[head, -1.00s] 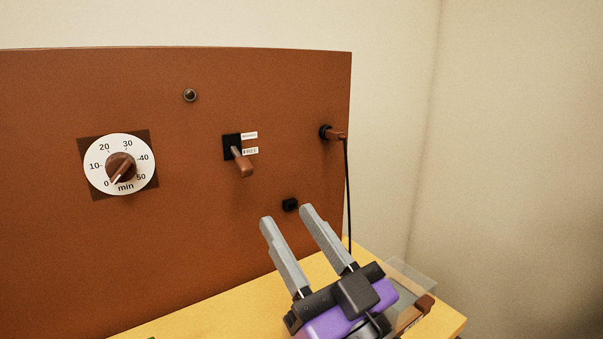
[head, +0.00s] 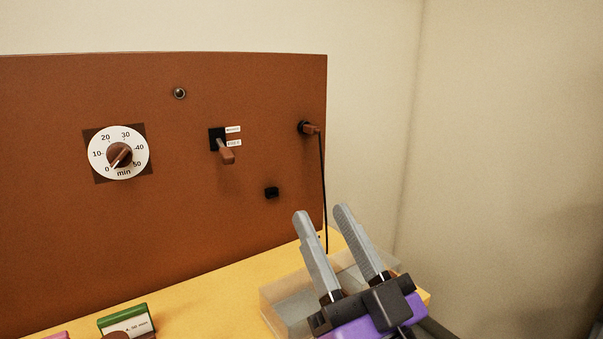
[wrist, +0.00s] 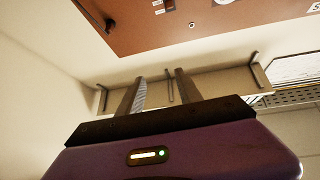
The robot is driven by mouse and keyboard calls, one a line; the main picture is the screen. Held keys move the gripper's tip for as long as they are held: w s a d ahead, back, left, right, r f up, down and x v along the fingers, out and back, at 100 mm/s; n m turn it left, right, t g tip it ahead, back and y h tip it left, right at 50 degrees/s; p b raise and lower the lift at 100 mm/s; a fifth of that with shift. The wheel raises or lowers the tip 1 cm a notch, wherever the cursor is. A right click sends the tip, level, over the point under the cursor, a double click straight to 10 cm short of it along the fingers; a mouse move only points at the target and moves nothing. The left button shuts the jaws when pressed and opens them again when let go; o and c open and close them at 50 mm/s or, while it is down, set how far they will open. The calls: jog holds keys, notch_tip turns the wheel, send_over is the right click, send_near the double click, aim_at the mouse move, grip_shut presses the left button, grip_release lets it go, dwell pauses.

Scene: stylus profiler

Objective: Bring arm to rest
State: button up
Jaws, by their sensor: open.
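My gripper (head: 328,248) is at the lower right in the head view, in front of the right end of the brown panel (head: 150,225). Its two grey fingers point up and stand apart, with nothing between them. In the wrist view my gripper (wrist: 158,90) also shows open and empty, with the panel (wrist: 135,25) beyond it. The wrist view shows a pale shelf-like surface (wrist: 215,88) behind the fingers.
The panel carries a min dial (head: 118,153), a lever switch (head: 226,155) and a plug with a black cable (head: 311,129). A clear tray (head: 285,308) is beside my gripper on the yellow table (head: 215,295). A green box (head: 125,318) stands at the lower left.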

jog(key=s+d+f+m+h, duration=0.3)
jog(key=s+d+f+h, duration=0.25)
jog(key=f, duration=0.35)
jog(key=s+d+f+m+h, duration=0.2)
jog(key=s+d+f+h, duration=0.3)
jog(key=f, duration=0.4)
jog(key=s+d+f+n+g, duration=0.1)
jog(key=s+d+f+g, duration=0.25)
jog(key=s+f, duration=0.6)
jog(key=s+d+f+g, duration=0.3)
jog(key=s+f+g, duration=0.15)
jog(key=s, duration=0.95)
notch_tip(320, 180, up, 15)
jog(key=p, duration=1.5)
jog(key=shift+w+r+t+p, duration=0.15)
jog(key=shift+w+t+p, duration=0.15)
jog(key=shift+w+p, duration=0.1)
